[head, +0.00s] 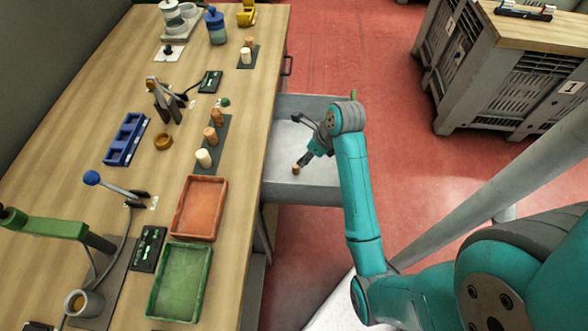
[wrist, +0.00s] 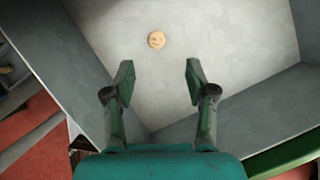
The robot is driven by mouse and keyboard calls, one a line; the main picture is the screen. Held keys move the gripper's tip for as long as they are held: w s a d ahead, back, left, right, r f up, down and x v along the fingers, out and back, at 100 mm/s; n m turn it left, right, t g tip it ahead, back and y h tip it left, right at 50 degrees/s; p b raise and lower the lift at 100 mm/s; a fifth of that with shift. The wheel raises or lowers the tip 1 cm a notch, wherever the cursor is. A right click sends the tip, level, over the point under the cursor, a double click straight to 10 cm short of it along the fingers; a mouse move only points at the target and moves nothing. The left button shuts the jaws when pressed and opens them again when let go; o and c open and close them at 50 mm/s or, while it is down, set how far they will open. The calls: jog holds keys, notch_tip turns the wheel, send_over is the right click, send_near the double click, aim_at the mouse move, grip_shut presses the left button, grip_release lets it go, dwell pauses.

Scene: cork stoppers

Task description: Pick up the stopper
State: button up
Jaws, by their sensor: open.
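A small tan cork stopper (head: 296,169) lies in the open grey drawer (head: 325,190) at the right side of the bench. In the wrist view the stopper (wrist: 156,40) shows as a round tan disc on the pale drawer floor (wrist: 230,40). My gripper (head: 300,140) is over the drawer, its fingers spread and empty. In the wrist view my gripper (wrist: 159,76) has a wide gap between its fingers, and the stopper shows just beyond the fingertips, near the middle of the gap. It is not between the fingers.
Drawer walls (wrist: 105,90) stand around the stopper. The wooden bench (head: 245,150) is left of the drawer and holds an orange tray (head: 200,207), a green tray (head: 180,282), a blue rack (head: 126,139) and several pegs on dark strips. A grey crate (head: 500,75) stands across the red floor.

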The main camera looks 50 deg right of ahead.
aim_at(296, 165)
jog(key=x, duration=1)
jog(key=shift+s+a+f, duration=0.1)
jog(key=shift+a+f, duration=0.05)
jog(key=shift+a, duration=0.05)
jog(key=shift+c, duration=0.3)
jog(key=c, duration=0.7)
